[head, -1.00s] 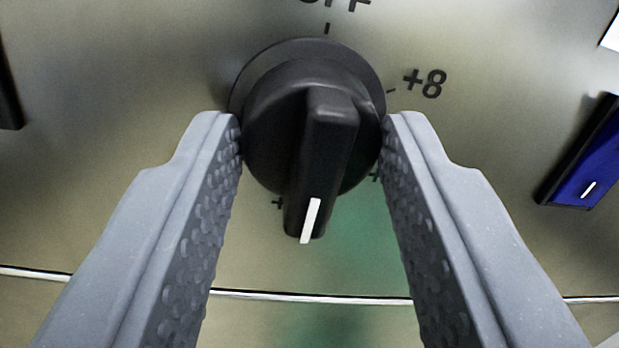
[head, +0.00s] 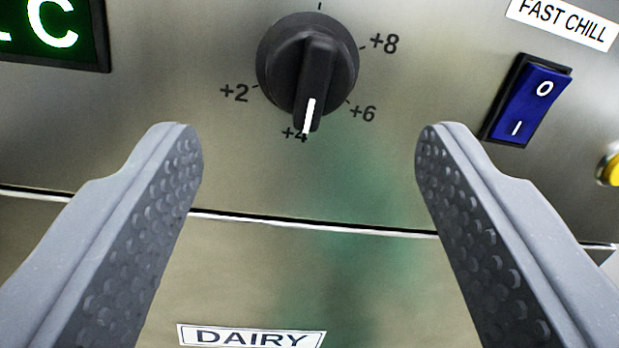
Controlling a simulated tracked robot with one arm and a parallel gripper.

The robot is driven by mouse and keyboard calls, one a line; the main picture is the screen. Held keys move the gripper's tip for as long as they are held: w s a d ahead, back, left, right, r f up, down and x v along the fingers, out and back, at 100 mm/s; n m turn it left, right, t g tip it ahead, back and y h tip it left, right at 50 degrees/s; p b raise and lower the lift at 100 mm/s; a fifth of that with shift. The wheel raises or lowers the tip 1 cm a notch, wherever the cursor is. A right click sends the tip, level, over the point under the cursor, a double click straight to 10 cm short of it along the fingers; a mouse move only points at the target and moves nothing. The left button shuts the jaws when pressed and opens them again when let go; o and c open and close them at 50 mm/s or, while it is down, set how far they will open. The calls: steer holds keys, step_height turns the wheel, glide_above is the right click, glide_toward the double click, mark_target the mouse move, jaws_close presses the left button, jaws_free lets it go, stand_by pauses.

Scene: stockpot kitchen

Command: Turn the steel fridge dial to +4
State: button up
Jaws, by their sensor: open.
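The black dial (head: 312,68) sits on the steel fridge panel, upper middle of the head view. The white line (head: 309,116) on its grip points down, at the +4 mark (head: 294,134). The +2, +6 and +8 marks also show around the dial; the top of the scale is cut off by the frame. My gripper (head: 309,150) is open and empty. Its two grey fingers are spread wide, below the dial in the picture and apart from it.
A blue rocker switch (head: 530,100) under a FAST CHILL label (head: 565,22) is at the right, with a yellow part (head: 609,167) at the edge. A green-lit display (head: 50,30) is upper left. A seam and a DAIRY label (head: 251,336) lie below.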

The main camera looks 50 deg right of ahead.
steer(key=b+v, duration=0.1)
steer(key=v, duration=0.6)
steer(key=shift+s+a, duration=0.2)
steer(key=shift+s, duration=0.05)
steer(key=s+d+r+n+y, duration=0.2)
steer(key=s+d+n+y, duration=0.25)
steer(key=d, duration=0.55)
steer(key=s+f+n+y, duration=0.1)
steer(key=s+f+y, duration=0.6)
steer(key=s+f, duration=0.2)
steer(key=shift+s+a+f+t, duration=0.25)
steer(key=shift+s+f+t, duration=0.1)
steer(key=shift+f, duration=0.2)
